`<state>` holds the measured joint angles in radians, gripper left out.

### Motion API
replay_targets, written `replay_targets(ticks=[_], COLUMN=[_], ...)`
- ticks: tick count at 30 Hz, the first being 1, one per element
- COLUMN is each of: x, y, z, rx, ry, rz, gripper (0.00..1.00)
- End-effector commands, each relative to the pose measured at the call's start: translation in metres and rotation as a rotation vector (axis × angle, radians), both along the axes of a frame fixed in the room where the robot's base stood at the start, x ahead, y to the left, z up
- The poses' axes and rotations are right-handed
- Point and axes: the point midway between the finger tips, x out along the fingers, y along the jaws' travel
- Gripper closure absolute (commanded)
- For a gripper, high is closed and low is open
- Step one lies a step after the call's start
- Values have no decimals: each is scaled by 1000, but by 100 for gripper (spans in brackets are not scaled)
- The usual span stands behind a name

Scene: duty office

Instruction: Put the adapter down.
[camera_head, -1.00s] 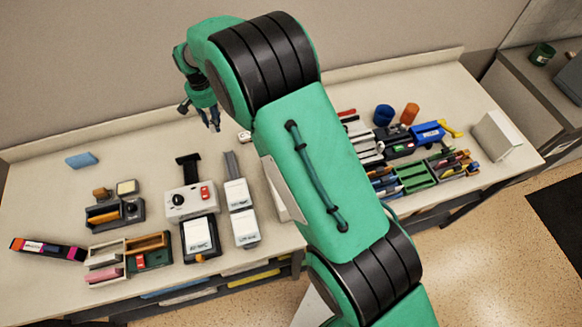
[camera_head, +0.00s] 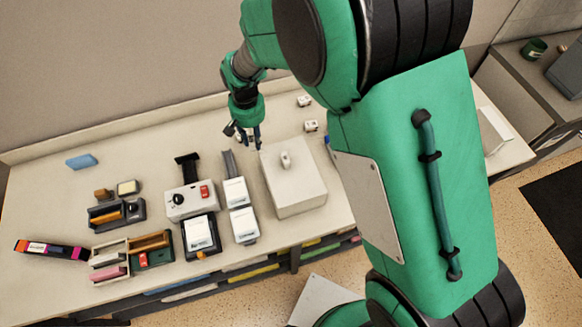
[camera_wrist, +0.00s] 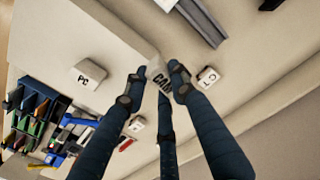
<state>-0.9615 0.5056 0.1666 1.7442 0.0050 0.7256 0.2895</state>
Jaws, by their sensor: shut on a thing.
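My gripper (camera_head: 249,141) is low over the table, just beyond the far left corner of a white box. In the wrist view my gripper (camera_wrist: 158,88) has its dark blue fingers closed around a small pale adapter marked with letters like "CAM" (camera_wrist: 160,79). The fingers hide part of it. I cannot tell whether it touches the table. A similar block marked like "CT" (camera_wrist: 208,77) lies on the table close beside the fingers. A block marked "PC" (camera_wrist: 88,75) stands on the white box; it also shows in the head view (camera_head: 285,160).
The white box (camera_head: 298,190) stands right by my gripper. Two small white blocks (camera_head: 304,101) (camera_head: 311,126) lie behind it. Left are white devices (camera_head: 236,192), a control box with a knob (camera_head: 188,201) and small trays (camera_head: 152,258). The table's back left is mostly clear.

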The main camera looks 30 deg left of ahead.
Motion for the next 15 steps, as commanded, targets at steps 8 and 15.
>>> replay_targets(ticks=[8,15], x=[-20,-38], y=[-63,-111], z=[11,15], rx=[1,1], ry=[1,1], rz=[24,43], gripper=[92,92])
